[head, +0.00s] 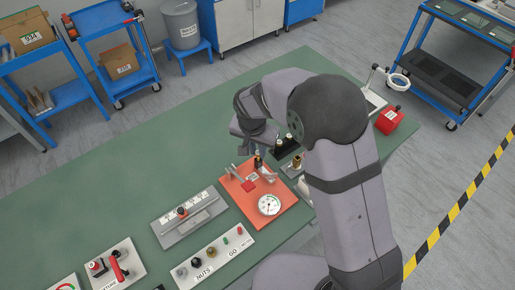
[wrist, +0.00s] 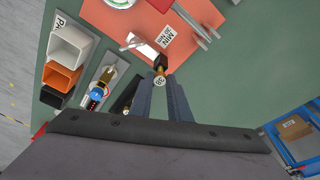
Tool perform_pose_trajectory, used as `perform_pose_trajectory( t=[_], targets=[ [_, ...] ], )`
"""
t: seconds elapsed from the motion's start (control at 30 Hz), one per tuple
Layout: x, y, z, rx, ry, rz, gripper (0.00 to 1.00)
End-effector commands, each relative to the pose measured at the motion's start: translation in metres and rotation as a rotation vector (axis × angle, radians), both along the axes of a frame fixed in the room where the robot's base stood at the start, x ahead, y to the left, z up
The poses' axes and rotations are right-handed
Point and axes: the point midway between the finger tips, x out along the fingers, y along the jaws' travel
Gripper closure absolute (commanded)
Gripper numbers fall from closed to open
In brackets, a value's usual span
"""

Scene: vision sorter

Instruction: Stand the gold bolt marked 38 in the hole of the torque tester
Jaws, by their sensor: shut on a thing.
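The gold bolt (wrist: 158,82) shows in the wrist view with its marked round head, which seems to read 38, towards the camera. My gripper (wrist: 160,82) is shut on it near the fingertips. The torque tester (head: 240,189) is an orange-red plate with a white dial, a red-handled lever and a small dark block (head: 258,163). The bolt is lined up over this block, which also shows in the wrist view (wrist: 162,62). The hole itself is hidden, and I cannot tell whether the bolt's tip is inside it.
A grey fixture (head: 188,218) and a white panel with nuts (head: 212,257) lie left of the tester. In the wrist view, white, orange and black bins (wrist: 66,48) stand at left. Green tabletop is free behind the tester.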

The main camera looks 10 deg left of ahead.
Motion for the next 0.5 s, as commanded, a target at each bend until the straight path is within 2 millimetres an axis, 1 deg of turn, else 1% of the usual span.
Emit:
perform_pose_trajectory(
  t=[0.5],
  targets=[
    [0.0, 0.0, -0.0113, 0.0, 0.0, 0.0, 1.0]
  ],
)
